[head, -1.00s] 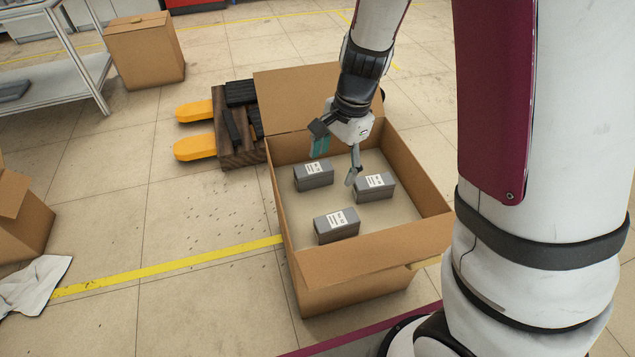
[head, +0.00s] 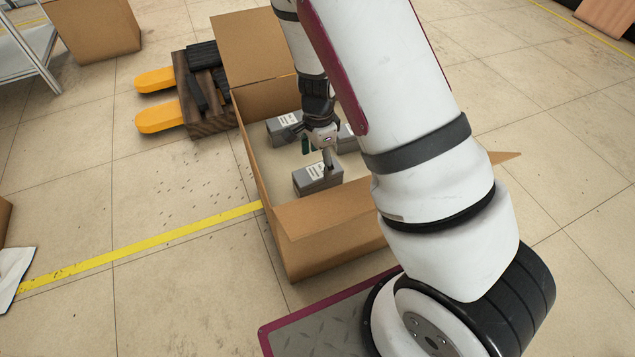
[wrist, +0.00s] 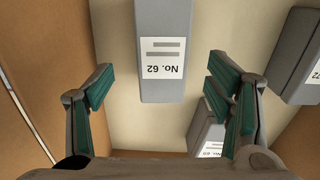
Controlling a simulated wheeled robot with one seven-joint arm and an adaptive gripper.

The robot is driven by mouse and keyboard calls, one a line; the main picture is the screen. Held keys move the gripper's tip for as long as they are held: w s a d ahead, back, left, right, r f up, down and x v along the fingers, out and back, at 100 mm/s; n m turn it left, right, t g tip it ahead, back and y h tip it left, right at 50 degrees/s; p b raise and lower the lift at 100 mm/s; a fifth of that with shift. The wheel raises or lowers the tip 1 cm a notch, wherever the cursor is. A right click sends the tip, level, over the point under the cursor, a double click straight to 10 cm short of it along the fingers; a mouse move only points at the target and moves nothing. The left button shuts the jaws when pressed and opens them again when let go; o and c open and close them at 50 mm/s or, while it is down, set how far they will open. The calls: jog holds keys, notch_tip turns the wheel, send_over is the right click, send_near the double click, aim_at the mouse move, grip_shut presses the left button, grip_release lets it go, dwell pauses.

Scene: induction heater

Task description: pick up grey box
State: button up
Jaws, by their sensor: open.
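Several-sided grey boxes with white labels lie inside an open cardboard carton (head: 330,214). In the head view, one grey box (head: 316,180) is nearest the front, another (head: 282,128) is at the back left, and a third (head: 348,140) is partly hidden behind my arm. My gripper (head: 317,152) is down inside the carton among them, open and empty. In the wrist view, the grey box labelled No. 62 (wrist: 161,45) lies ahead, roughly centred between the spread green-padded fingers (wrist: 160,82). I cannot tell whether any finger touches a box.
Two more grey boxes show at right in the wrist view, one at the upper right (wrist: 294,58) and one beside the right finger (wrist: 206,132). The carton walls (wrist: 25,95) surround the gripper. A wooden pallet with yellow forks (head: 160,116) stands behind left.

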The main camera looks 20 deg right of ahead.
aim_at(318, 171)
jog(key=shift+w+f+b, duration=0.2)
jog(key=shift+f+b, duration=1.55)
jog(key=shift+f, duration=1.1)
jog(key=c, duration=1.6)
